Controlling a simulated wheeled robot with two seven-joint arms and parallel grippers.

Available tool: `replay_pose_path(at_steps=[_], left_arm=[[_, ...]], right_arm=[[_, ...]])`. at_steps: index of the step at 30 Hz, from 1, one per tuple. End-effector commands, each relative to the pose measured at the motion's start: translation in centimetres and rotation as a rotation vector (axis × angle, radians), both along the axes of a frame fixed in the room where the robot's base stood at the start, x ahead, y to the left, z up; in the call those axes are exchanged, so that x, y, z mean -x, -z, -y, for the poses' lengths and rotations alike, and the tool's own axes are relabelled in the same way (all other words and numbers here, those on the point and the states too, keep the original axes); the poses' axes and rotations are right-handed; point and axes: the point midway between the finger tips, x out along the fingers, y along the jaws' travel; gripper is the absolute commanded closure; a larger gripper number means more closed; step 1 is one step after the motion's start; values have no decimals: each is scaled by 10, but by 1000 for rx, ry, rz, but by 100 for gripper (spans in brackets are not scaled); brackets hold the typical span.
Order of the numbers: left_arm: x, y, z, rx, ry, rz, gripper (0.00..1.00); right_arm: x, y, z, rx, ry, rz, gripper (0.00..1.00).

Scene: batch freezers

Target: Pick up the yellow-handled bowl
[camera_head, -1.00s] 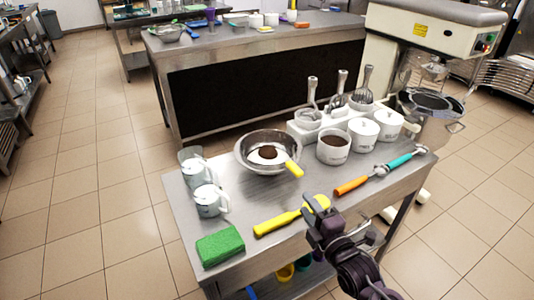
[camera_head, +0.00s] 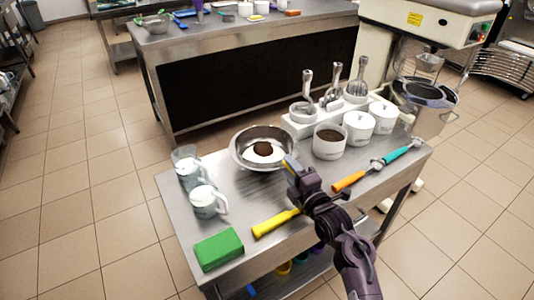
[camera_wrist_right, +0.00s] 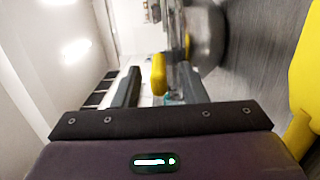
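The metal bowl (camera_head: 240,152) stands on the steel table, with a dark brown heap on a pale patch inside. Its yellow handle points toward my right gripper (camera_head: 291,166), which largely covers it in the head view. In the right wrist view, the yellow handle (camera_wrist_right: 158,74) shows between the two dark fingers of my right gripper (camera_wrist_right: 158,87), with gaps on both sides. The right gripper is open. The bowl's metal side (camera_wrist_right: 207,35) shows beyond the handle. My left gripper is not in view.
A yellow-handled tool (camera_head: 275,223) lies near the front edge, beside a green sponge (camera_head: 219,249). Clear jugs (camera_head: 206,201) stand left of the bowl. A white tub (camera_head: 329,142) and an orange-handled scoop (camera_head: 349,181) are to the right.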

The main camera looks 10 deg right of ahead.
Motion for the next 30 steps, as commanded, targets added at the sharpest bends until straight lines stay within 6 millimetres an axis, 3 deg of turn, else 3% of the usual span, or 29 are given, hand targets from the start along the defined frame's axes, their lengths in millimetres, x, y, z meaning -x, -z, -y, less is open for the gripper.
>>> replay_pose_path(at_steps=[6,15,30], left_arm=[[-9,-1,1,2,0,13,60],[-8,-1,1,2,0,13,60],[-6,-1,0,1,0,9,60]], right_arm=[[-1,1,0,0,0,-1,62],[-1,1,0,1,0,-1,100],[-1,-5,0,0,-1,8,100]])
